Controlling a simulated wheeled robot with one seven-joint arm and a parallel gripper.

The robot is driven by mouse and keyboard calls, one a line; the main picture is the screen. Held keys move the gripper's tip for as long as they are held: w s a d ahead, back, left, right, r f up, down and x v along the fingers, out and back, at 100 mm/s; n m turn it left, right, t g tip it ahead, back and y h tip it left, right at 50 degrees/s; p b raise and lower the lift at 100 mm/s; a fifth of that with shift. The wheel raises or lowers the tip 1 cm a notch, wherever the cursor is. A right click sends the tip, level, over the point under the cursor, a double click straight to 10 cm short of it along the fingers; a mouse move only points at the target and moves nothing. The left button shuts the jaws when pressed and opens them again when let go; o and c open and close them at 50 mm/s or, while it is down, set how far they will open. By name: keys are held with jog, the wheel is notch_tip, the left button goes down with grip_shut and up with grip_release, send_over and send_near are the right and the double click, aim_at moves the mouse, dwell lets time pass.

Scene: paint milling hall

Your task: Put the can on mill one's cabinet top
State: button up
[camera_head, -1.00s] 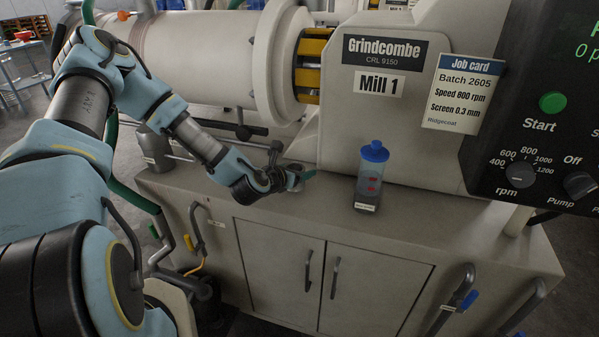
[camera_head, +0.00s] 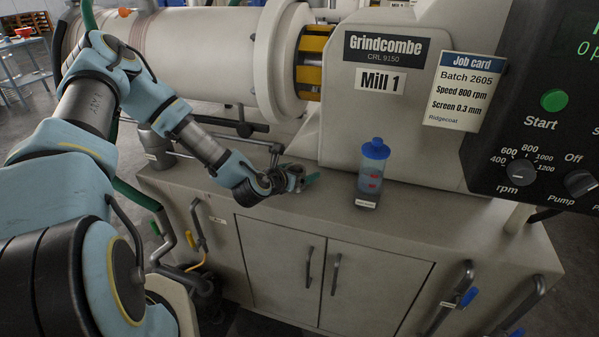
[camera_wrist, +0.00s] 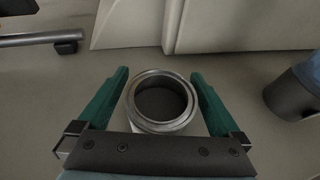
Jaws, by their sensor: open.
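A round metal can (camera_wrist: 133,110) with an open top and dark inside is seen from above in the wrist view. It is between the two green fingers of my gripper (camera_wrist: 160,76), which are open, with small gaps on both sides. In the head view my gripper (camera_head: 303,179) is low over the top of mill one's cabinet (camera_head: 410,212), left of the blue-lidded bottle. The can is mostly hidden there behind the gripper. It looks to be on the cabinet top, but I cannot tell whether it rests fully. The "Mill 1" sign (camera_head: 380,80) is on the housing above.
The clear bottle with a blue lid (camera_head: 373,170) stands right of my gripper; its base also shows in the wrist view (camera_wrist: 291,95). A grey container (camera_head: 156,146) is at the cabinet's left end. The control panel (camera_head: 535,110) hangs at the right. The cabinet top's right part is clear.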

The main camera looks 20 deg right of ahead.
jog(key=shift+r, duration=0.2)
jog(key=b+v, duration=0.3)
jog(key=v, duration=0.9)
jog(key=shift+f+b, duration=0.1)
jog(key=shift+b, duration=0.2)
jog(key=a+f+m+g+y, duration=0.2)
jog(key=a+m+g+y, duration=0.35)
jog(key=a+m, duration=1.05)
jog(key=s+a+r+m+y, duration=0.2)
jog(key=a+r+m, duration=0.3)
jog(key=a+r, duration=0.1)
jog(key=s+a+r+m+y, duration=0.3)
jog(key=a+r+m, duration=0.2)
jog(key=a+r, duration=0.1)
jog(key=shift+s+a+r, duration=0.15)
jog(key=shift+s+a, duration=0.05)
jog(key=shift+s, duration=0.1)
jog(key=shift+g+y, duration=0.25)
